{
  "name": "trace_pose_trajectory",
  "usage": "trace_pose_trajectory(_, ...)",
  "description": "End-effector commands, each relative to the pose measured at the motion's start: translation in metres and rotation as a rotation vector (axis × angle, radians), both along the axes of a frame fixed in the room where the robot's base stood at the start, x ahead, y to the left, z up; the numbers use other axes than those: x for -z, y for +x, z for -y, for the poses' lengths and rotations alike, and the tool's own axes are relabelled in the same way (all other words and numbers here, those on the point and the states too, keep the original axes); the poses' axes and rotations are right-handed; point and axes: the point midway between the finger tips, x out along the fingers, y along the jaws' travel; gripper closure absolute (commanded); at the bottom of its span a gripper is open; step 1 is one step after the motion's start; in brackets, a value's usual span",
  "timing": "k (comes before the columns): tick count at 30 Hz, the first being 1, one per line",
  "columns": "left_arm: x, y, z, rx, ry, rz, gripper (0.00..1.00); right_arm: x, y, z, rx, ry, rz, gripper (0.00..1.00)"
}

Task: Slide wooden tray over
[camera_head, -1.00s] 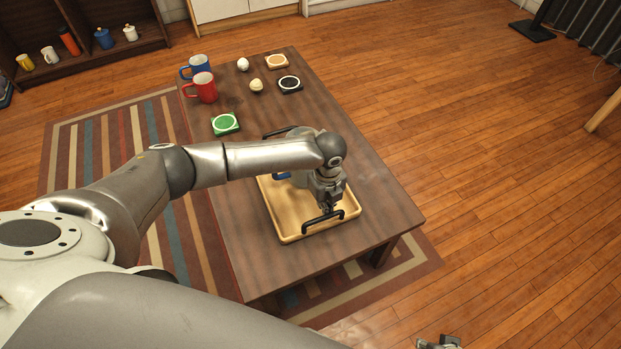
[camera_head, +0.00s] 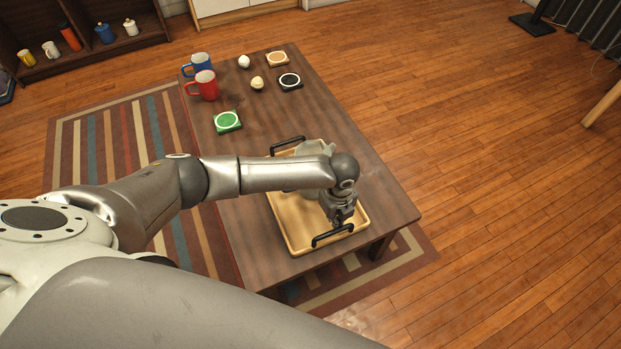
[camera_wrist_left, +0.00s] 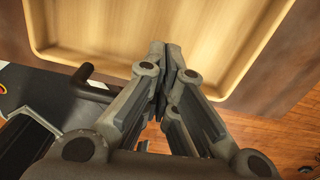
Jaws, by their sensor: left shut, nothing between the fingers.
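The wooden tray (camera_head: 293,226) is pale, shallow and has a black handle at each end. It lies flat near the near end of the dark table (camera_head: 258,257). My left arm crosses above it and hides its middle. My left gripper (camera_head: 341,222) points down at the tray's near end, beside the near handle (camera_head: 332,236). In the left wrist view the shut, empty fingertips (camera_wrist_left: 164,52) overlap the tray's rim and floor (camera_wrist_left: 120,25), with the black handle (camera_wrist_left: 92,84) to their left. Whether the fingers touch the tray cannot be told. My right gripper is out of view.

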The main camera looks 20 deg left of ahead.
Motion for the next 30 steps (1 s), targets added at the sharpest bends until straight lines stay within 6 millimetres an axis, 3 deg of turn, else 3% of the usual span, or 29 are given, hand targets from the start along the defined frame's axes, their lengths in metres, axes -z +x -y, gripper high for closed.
trace_pose_trajectory(9, -0.001, -0.001, 0.002, 0.002, -0.005, -0.002, 1.0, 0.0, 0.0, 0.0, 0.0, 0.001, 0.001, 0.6)
trace_pose_trajectory(13, -0.011, 0.0, 0.002, 0.003, -0.005, -0.001, 1.0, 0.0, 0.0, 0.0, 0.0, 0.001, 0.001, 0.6)
trace_pose_trajectory(24, -0.085, 0.001, 0.001, 0.002, -0.003, 0.003, 1.0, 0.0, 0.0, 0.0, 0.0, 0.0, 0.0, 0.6)
trace_pose_trajectory(30, -0.112, 0.001, 0.0, 0.0, -0.002, 0.001, 1.0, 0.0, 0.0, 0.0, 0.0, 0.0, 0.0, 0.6)
